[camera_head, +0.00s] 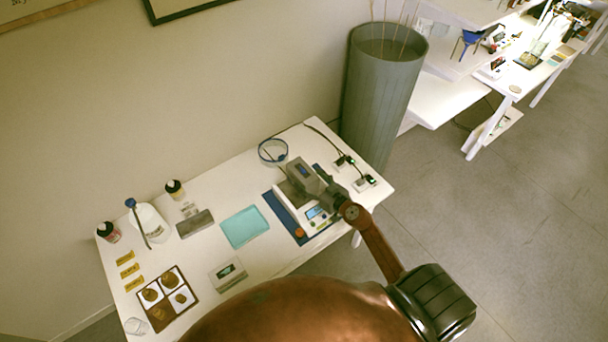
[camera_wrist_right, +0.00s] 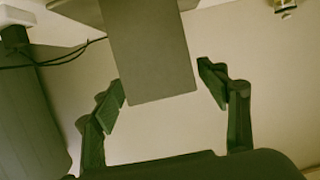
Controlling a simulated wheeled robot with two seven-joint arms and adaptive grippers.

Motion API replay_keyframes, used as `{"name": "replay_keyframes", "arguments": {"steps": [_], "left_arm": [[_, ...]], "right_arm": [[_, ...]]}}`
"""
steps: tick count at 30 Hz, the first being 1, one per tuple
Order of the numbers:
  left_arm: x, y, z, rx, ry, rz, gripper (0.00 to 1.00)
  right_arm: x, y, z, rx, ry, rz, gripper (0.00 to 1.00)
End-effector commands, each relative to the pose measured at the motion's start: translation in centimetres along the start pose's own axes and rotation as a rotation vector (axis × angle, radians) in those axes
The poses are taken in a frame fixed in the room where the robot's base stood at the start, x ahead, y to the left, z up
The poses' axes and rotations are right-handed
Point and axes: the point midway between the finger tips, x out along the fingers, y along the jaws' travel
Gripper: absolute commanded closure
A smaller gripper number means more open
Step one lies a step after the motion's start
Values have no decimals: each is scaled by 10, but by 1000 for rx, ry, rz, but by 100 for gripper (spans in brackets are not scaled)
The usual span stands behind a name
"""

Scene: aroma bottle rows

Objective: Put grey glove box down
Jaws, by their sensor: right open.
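The grey box (camera_head: 302,174), which I take for the glove box, stands at the white-and-grey device with a small screen (camera_head: 318,213) on the blue mat (camera_head: 276,203). Whether it rests on the device or behind it I cannot tell. My right gripper (camera_head: 323,188) is at the box's right side. In the right wrist view the box (camera_wrist_right: 150,50) reaches down between the spread fingers of my right gripper (camera_wrist_right: 163,88), with a gap on each side. The gripper is open and covers part of the device in the head view. My left gripper is not in view.
The white table (camera_head: 210,265) also holds a teal tray (camera_head: 245,227), a blue-rimmed round dish (camera_head: 273,151), bottles at the back left and a brown sample board (camera_head: 163,323). A tall grey bin (camera_head: 376,100) stands behind the right end. Cables and plugs (camera_head: 364,183) lie near the right edge.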

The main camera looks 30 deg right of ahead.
Motion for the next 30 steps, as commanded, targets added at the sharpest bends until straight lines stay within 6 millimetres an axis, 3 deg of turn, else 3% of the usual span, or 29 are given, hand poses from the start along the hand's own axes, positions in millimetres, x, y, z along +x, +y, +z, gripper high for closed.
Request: {"name": "replay_keyframes", "arguments": {"steps": [1,6,12,30], "left_arm": [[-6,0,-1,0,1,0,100],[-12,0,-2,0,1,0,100],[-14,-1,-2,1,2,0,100],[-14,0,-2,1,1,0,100]], "right_arm": [[-14,0,-1,3,-1,2,32],[-47,0,0,3,-2,0,32],[-70,0,0,2,0,-1,32],[-74,0,0,1,0,0,32]]}}
